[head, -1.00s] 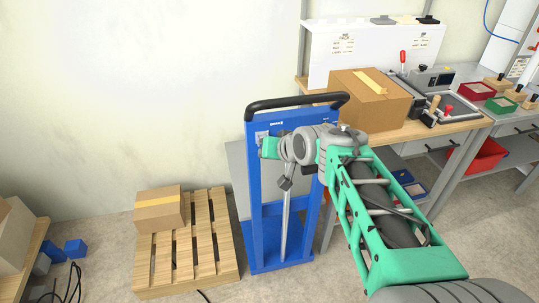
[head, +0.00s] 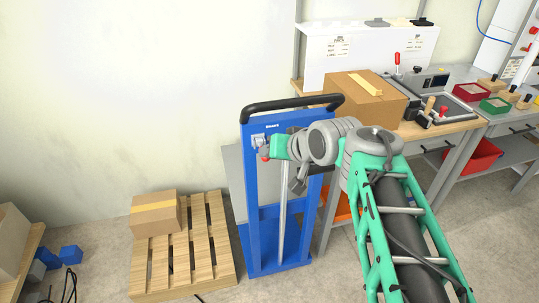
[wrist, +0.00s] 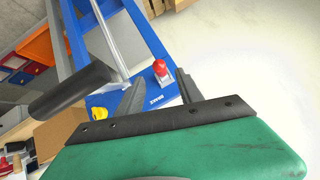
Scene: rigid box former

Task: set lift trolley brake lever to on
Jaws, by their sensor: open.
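The blue lift trolley (head: 256,222) stands upright with a black push handle (head: 290,103) on top. Its brake lever has a red knob (head: 265,157), just below a pale plate (head: 258,140) at the upper left of the frame. In the wrist view the red knob (wrist: 160,67) shows close to the fingertips, in the gap between them as seen. My gripper (head: 269,150) is open and empty just right of the knob; its dark fingers show in the wrist view (wrist: 161,80). I cannot tell whether a finger touches the knob, nor read the lever's setting.
A wooden pallet (head: 180,270) with a carton (head: 155,213) lies left of the trolley. A workbench (head: 448,127) with a large carton (head: 362,103) and tools stands to the right. The black handle (wrist: 72,90) lies close to my gripper. The wall behind is bare.

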